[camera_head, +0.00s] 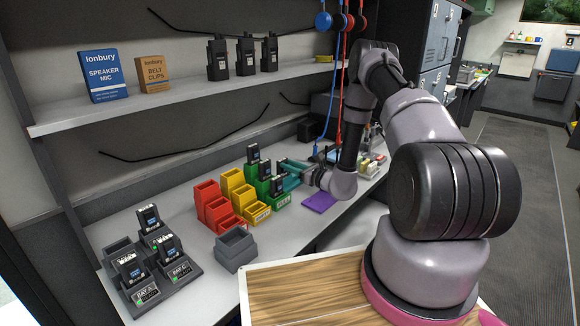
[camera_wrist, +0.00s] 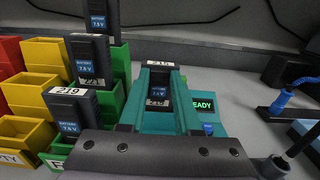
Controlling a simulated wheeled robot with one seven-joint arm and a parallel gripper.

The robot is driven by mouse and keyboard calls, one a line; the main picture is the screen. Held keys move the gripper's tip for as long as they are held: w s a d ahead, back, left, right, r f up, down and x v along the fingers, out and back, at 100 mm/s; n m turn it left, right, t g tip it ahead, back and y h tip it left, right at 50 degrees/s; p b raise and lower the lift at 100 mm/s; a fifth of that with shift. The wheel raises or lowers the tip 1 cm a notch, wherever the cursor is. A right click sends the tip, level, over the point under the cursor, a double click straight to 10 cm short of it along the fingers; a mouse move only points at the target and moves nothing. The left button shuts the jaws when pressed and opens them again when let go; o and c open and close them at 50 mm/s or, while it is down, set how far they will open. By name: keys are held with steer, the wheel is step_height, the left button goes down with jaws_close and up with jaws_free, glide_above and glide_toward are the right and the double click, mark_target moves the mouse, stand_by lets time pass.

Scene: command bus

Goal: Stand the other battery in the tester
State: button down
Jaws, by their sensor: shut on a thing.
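My gripper (camera_wrist: 166,98) has teal fingers and is shut on a dark battery (camera_wrist: 158,92) with a blue-lettered face and a white number label on top. The rest of the tester is mostly hidden behind the gripper. I cannot tell whether the held battery touches or sits in the tester.
Green bins (camera_head: 258,186) hold three upright batteries, the front one (camera_wrist: 72,112) close left of my fingers. Yellow (camera_head: 244,195), red (camera_head: 213,203) and grey bins (camera_head: 235,247) stand further left. A charger (camera_head: 150,285) holds several batteries. A purple mat (camera_head: 318,202) lies below my wrist.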

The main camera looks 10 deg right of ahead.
steer(key=shift+f, duration=0.1)
steer(key=c, duration=0.5)
jaws_free()
steer(key=v, duration=1)
steer(key=shift+s+d, duration=0.25)
steer(key=shift+s, duration=0.05)
